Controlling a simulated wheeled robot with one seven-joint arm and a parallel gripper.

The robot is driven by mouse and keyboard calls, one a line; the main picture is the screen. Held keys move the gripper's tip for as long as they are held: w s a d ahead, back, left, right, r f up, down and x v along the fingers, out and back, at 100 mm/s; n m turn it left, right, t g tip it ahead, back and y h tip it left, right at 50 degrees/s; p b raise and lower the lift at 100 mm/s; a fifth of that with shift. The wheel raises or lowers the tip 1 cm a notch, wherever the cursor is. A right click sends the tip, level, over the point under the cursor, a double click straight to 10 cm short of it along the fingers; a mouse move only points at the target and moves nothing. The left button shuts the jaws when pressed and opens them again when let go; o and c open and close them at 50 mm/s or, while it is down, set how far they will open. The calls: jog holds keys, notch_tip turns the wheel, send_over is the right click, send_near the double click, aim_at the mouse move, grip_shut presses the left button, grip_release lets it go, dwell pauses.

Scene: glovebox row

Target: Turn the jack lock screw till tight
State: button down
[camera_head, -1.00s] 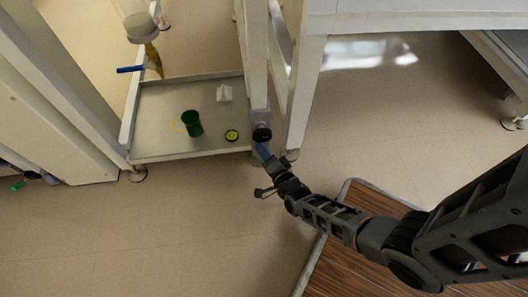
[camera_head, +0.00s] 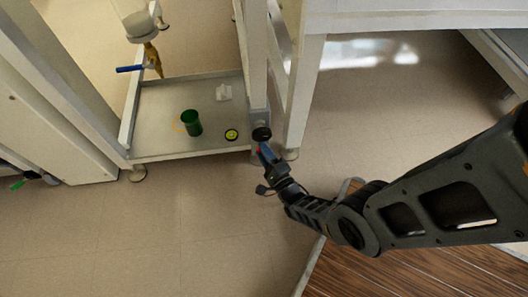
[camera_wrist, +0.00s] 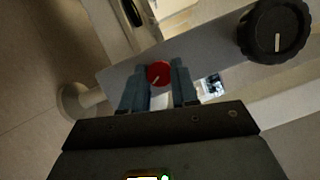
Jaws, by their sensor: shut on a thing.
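A small red screw head (camera_wrist: 159,73) with a pale mark line sits on the grey leg bracket (camera_wrist: 200,58) in the wrist view. I take it as the jack lock screw. My gripper (camera_wrist: 160,82) has its two blue fingers on either side of it, shut on it. In the head view my gripper (camera_head: 263,153) is at the foot of the bench leg, with a bit of red showing by the fingertips. A larger black ribbed knob (camera_wrist: 276,28) with a white mark stands right of the screw; it also shows in the head view (camera_head: 261,133).
A levelling foot (camera_wrist: 74,101) is left of the fingers. Open floor lies in front.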

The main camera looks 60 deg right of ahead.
dwell(0.4)
jog(key=c, duration=0.9)
grip_release()
jog(key=shift+o, duration=0.2)
jog(key=shift+s, duration=0.1)
